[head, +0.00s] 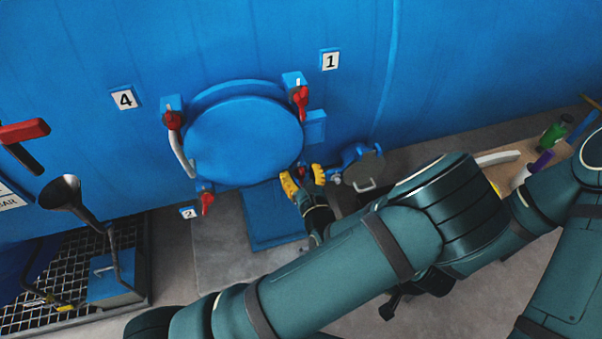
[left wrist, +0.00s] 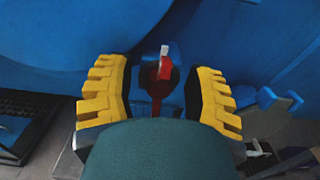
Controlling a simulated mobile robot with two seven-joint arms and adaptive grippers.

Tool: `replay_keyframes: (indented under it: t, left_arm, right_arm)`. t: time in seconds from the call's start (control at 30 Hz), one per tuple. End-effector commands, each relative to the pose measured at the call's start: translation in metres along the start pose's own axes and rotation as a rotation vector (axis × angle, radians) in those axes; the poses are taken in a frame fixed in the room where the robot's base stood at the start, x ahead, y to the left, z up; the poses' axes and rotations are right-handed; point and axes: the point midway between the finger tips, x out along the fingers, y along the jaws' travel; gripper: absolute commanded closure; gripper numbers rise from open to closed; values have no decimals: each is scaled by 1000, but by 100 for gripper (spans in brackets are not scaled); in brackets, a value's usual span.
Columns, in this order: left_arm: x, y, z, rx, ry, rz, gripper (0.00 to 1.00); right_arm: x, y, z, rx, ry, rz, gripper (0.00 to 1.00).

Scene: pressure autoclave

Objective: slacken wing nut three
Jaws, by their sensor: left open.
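The round blue autoclave door (head: 243,138) is closed, with red wing nuts around its rim. My left gripper (head: 304,178), with yellow fingers, is open at the lower right wing nut (head: 301,171). In the left wrist view this red wing nut (left wrist: 158,82) stands between the spread fingers of the gripper (left wrist: 164,100), with a gap on both sides. Its number plate is not visible. The other wing nuts are at upper right (head: 301,99), upper left (head: 173,119) and lower left (head: 207,202). The small plate (head: 188,212) by the lower left one seems to read 2.
Plates 1 (head: 330,61) and 4 (head: 125,98) are on the blue vessel wall. A black funnel (head: 68,192) stands above a grated tray (head: 50,285) at left. A blue pipe fitting with a grey lid (head: 363,172) is right of the gripper. Bottles (head: 553,136) stand at far right.

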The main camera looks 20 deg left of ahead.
Motion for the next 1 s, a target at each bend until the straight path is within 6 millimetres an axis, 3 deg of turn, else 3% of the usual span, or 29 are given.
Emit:
replay_keyframes:
  t: [0.1, 0.13, 0.27, 0.3, 0.77, 1.0]
  left_arm:
    - [0, 0, 0, 0, 0, 0, 47]
    - [0, 0, 0, 0, 0, 0, 52]
    - [0, 0, 0, 0, 0, 0, 97]
    - [0, 0, 0, 0, 0, 0, 100]
    - [0, 0, 0, -26, -1, 1, 100]
    - [0, 1, 1, -147, -1, 2, 100]
  right_arm:
    - [0, 0, 0, 0, 0, 0, 53]
    - [0, 0, 0, 0, 0, 0, 53]
    - [0, 0, 0, 0, 0, 0, 53]
    - [0, 0, 0, 0, 0, 0, 53]
    - [-1, 0, 0, 0, 1, 0, 53]
    - [-4, -2, -2, 1, 4, 0, 53]
